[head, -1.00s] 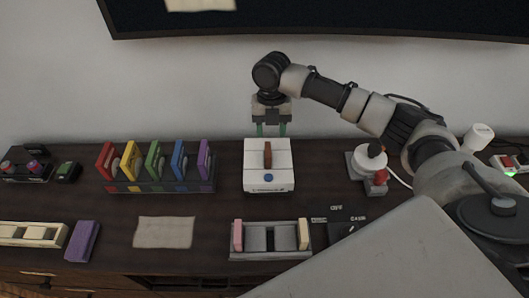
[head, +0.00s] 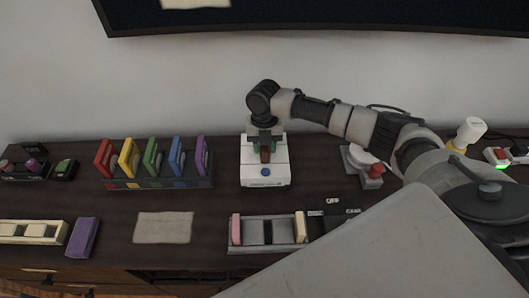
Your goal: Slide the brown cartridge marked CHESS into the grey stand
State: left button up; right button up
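The brown cartridge (head: 265,153) stands upright in the top of the white console (head: 265,176). Its marking cannot be read from here. My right gripper (head: 266,147) points down over the console, with its greenish fingers on either side of the cartridge. The fingers look spread, with a gap to the cartridge. The grey stand (head: 268,249) is in front of the console, near the front edge. It holds a pink cartridge at its left end and a cream one at its right end, with open room between. My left gripper is out of view.
A dark rack (head: 160,184) of several coloured cartridges stands left of the console. A purple cartridge (head: 82,238) and a cream rack (head: 32,232) are at front left. A paper sheet (head: 164,227) lies left of the stand. A red-topped joystick (head: 374,171) is right of the console.

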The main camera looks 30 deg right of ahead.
grip_shut()
